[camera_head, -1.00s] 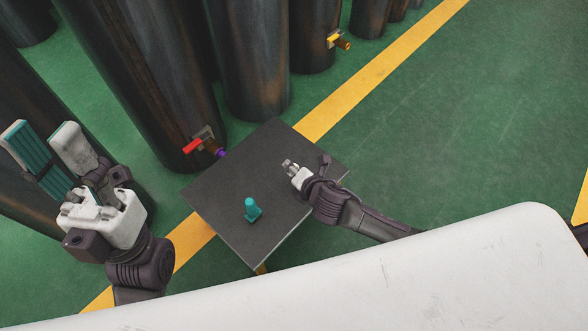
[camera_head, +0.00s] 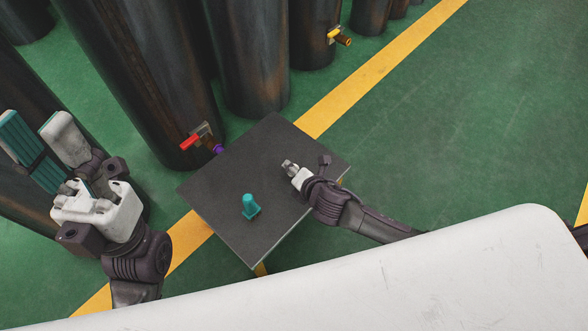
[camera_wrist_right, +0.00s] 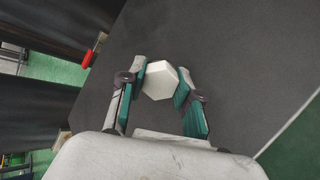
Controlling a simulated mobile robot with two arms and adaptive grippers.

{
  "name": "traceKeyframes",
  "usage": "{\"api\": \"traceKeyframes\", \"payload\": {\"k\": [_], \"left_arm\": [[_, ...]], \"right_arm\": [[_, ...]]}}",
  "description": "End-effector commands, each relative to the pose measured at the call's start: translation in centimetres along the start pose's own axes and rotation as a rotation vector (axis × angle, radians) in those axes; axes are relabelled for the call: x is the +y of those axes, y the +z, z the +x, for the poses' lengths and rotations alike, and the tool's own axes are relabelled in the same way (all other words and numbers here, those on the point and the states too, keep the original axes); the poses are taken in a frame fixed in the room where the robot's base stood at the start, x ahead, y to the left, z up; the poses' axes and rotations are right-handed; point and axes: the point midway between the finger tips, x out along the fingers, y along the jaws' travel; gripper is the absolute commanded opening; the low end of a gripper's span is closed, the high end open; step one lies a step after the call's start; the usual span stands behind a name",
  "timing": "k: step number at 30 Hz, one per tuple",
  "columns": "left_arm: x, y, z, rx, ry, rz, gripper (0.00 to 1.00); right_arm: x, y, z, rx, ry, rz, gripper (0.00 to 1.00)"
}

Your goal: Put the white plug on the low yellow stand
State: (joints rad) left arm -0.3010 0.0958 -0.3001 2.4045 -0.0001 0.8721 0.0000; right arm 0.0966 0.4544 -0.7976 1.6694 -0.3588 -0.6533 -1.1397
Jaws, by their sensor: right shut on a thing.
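The white plug (camera_wrist_right: 160,82) is a small white block with a hexagonal face. In the right wrist view it sits between the two teal-padded fingers of my right gripper (camera_wrist_right: 163,88), which is shut on it. In the head view my right gripper (camera_head: 291,168) is over the dark-topped table (camera_head: 225,185), and the plug is too small there to make out clearly. I cannot tell whether the plug touches the tabletop. My left gripper (camera_head: 42,150) is open and empty at the far left, away from the table. No separate low yellow stand shows clearly; a yellow leg shows under the table.
A teal plug-like piece (camera_head: 250,206) stands on the table, left of my right gripper. Large dark cylinders, one with a red-handled valve (camera_head: 195,140), stand behind the table. A yellow floor stripe (camera_head: 370,75) passes beneath it. The tabletop is otherwise clear.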

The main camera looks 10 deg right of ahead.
Motion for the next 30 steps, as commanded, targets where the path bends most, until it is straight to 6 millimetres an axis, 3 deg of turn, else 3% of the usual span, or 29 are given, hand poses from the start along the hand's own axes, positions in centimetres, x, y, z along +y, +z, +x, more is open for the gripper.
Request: {"api": "traceKeyframes", "payload": {"k": [4, 5, 9, 22, 26, 30], "left_arm": [[0.0, 0.0, 0.0, 0.002, 0.001, 0.0, 0.4], [0.0, 0.0, 0.0, 0.002, 0.001, 0.0, 0.4], [0.0, 0.0, 0.0, 0.002, 0.001, 0.0, 0.4], [0.0, 0.0, 0.0, 0.001, -0.002, 0.001, 0.4], [0.0, 0.0, 0.0, 0.001, -0.001, 0.001, 0.4], [0.0, 0.0, 0.0, 0.001, 0.0, 0.0, 0.4]], "right_arm": [[-0.1, -0.1, 0.1, 0.0, 0.0, 0.001, 0.0], [-0.1, -0.1, 0.1, 0.0, 0.0, 0.001, 0.38], [-0.1, -0.1, 0.1, 0.001, -0.001, 0.001, 0.61], [-0.3, -0.2, -0.2, 0.002, -0.004, 0.0, 0.62], [-0.2, -0.1, -1.7, 0.002, -0.002, -0.001, 0.62], [-0.3, -0.1, -4.5, 0.002, -0.003, -0.001, 0.62]]}}
